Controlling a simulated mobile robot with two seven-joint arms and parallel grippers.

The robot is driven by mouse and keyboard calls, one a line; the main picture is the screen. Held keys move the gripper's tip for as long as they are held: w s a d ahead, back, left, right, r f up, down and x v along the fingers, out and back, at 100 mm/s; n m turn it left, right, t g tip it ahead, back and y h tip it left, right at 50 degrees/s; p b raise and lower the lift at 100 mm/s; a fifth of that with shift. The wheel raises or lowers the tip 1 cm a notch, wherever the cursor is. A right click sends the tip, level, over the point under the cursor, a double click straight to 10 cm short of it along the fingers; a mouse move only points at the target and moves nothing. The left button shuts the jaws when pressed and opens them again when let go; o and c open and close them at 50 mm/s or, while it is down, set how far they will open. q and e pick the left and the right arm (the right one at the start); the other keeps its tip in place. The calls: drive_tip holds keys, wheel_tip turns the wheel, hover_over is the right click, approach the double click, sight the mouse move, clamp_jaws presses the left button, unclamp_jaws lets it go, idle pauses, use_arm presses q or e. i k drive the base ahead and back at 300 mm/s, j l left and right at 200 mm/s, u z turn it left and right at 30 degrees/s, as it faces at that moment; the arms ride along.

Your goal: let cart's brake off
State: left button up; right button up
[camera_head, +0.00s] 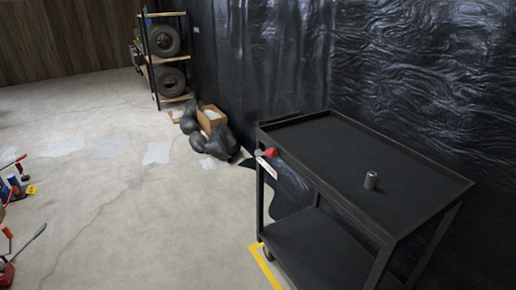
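A black two-shelf cart (330,165) stands at the right, close to the black plastic-covered wall. A red knob (270,153), which looks like the brake control, sits at the near left corner of its top, with a small white label (265,167) below it. A caster (267,254) shows under the cart's left end, beside yellow floor tape. Neither of my grippers is in view.
Black bags (217,140) and an open cardboard box (211,118) lie by the wall behind the cart. A shelf rack with tyres (164,41) stands farther back. Red-handled tools (12,262) are at the left edge. The floor between is clear.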

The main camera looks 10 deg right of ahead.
sight(269, 153)
drive_tip(key=i+j, duration=0.55)
drive_tip(key=i, duration=0.25)
drive_tip(key=z, duration=0.05)
